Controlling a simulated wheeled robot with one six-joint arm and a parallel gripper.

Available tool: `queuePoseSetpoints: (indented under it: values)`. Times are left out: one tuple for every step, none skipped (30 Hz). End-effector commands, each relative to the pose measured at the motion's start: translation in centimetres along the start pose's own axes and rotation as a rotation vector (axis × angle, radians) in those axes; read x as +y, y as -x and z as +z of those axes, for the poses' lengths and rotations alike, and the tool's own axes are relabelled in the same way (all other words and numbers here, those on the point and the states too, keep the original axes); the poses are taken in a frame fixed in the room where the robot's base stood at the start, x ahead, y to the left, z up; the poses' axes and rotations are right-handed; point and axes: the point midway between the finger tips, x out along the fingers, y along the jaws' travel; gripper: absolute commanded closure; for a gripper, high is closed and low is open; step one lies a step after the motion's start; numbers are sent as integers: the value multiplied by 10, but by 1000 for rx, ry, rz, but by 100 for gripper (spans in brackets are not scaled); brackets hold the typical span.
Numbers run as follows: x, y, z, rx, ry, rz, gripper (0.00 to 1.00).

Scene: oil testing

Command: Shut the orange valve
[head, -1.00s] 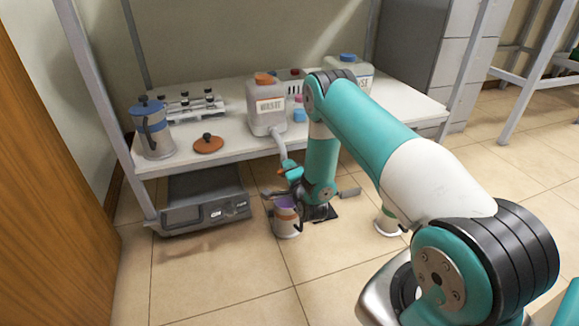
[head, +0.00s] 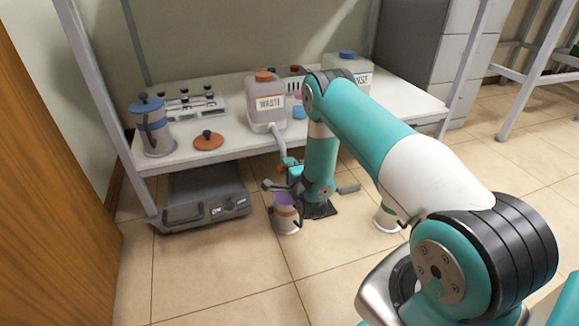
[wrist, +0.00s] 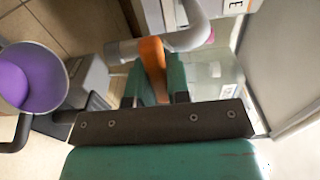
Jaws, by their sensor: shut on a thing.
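The orange valve (wrist: 152,52) is a flat orange handle on a grey pipe (wrist: 188,36) in the wrist view. My gripper (wrist: 157,76) is shut on this handle, with a teal finger on each side of it. In the head view my gripper (head: 289,166) is low at the shelf's front edge, at the end of the pipe (head: 278,138) that comes down from the WASTE jug (head: 266,105). The orange handle is mostly hidden there by the gripper and arm.
A pitcher with purple liquid (head: 285,216) stands on the floor below the pipe; the liquid (wrist: 28,78) shows at left in the wrist view. A grey device (head: 205,205) sits under the shelf. A lidded pitcher (head: 152,130) and brown lid (head: 208,140) are on the shelf.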

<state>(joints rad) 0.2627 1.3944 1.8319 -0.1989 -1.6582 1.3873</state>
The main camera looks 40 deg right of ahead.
Motion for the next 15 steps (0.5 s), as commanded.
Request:
queuePoseSetpoints:
  values:
    - [2, 2, -1, 3, -3, 5, 100]
    - [2, 2, -1, 2, -3, 5, 76]
    - [2, 2, -1, 2, -3, 5, 67]
    - [1, 1, -1, 2, -2, 4, 60]
    - [1, 1, -1, 2, -2, 4, 57]
    - [1, 1, 0, 1, -2, 4, 57]
    - [1, 1, 0, 1, -2, 3, 57]
    - [1, 1, 0, 0, -1, 3, 57]
    - [1, 1, 0, 0, -1, 3, 57]
    - [1, 1, 0, 0, -1, 2, 57]
    - [1, 1, 1, 0, -1, 2, 57]
    - [0, 1, 1, -1, -1, 2, 57]
    - [0, 2, 1, -1, -1, 2, 57]
    - [0, 3, 1, 0, -1, 3, 57]
    - [0, 6, 1, 0, -1, 3, 57]
